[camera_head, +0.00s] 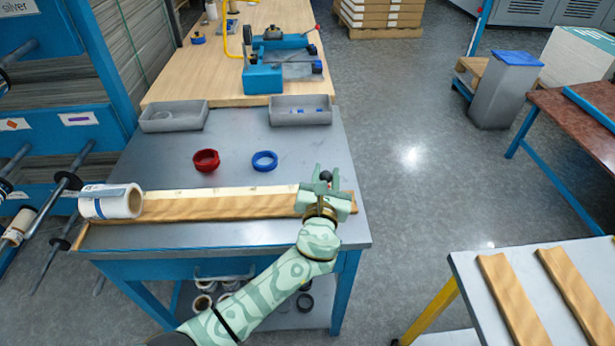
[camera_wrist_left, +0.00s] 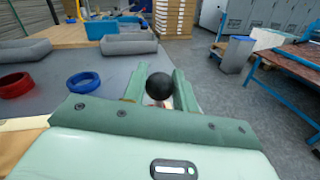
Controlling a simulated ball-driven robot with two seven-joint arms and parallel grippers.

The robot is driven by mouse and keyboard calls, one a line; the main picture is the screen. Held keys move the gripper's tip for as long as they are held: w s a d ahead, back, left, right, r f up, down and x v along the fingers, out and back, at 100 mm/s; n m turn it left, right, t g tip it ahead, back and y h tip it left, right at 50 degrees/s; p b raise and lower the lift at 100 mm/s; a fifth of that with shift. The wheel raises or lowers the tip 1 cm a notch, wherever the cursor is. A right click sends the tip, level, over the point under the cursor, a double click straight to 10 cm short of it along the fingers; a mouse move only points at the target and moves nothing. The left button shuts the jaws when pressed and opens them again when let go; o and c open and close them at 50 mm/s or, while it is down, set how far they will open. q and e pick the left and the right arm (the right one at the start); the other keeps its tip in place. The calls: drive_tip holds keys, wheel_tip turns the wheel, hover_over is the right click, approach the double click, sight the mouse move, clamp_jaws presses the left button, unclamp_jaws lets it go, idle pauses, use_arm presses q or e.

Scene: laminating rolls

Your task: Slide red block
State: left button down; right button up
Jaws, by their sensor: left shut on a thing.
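My left gripper (camera_head: 325,188) is over the right end of the wooden rail (camera_head: 220,206) on the grey table. It is shut on a black ball-shaped knob (camera_head: 326,175), which also shows between the fingers in the left wrist view (camera_wrist_left: 159,86). I see no plain red block. My right gripper is not in view.
A blue ring (camera_head: 264,161) lies right of the red one. Two grey trays (camera_head: 173,117) (camera_head: 300,112) stand at the table's back. A white-and-blue roll (camera_head: 110,201) sits at the rail's left end.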

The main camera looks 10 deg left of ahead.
use_arm(q)
drive_tip(key=shift+d, duration=0.35)
drive_tip(key=c, duration=1.1)
unclamp_jaws()
drive_tip(key=s+p, duration=0.1)
drive_tip(key=s, duration=0.4)
drive_tip(key=s+p, duration=0.1)
drive_tip(key=s, duration=0.4)
drive_tip(key=s+p, duration=0.1)
drive_tip(key=s, duration=0.5)
drive_tip(key=shift+s+d+p, duration=0.1)
drive_tip(key=shift+d+p, duration=0.15)
drive_tip(key=shift+p, duration=0.1)
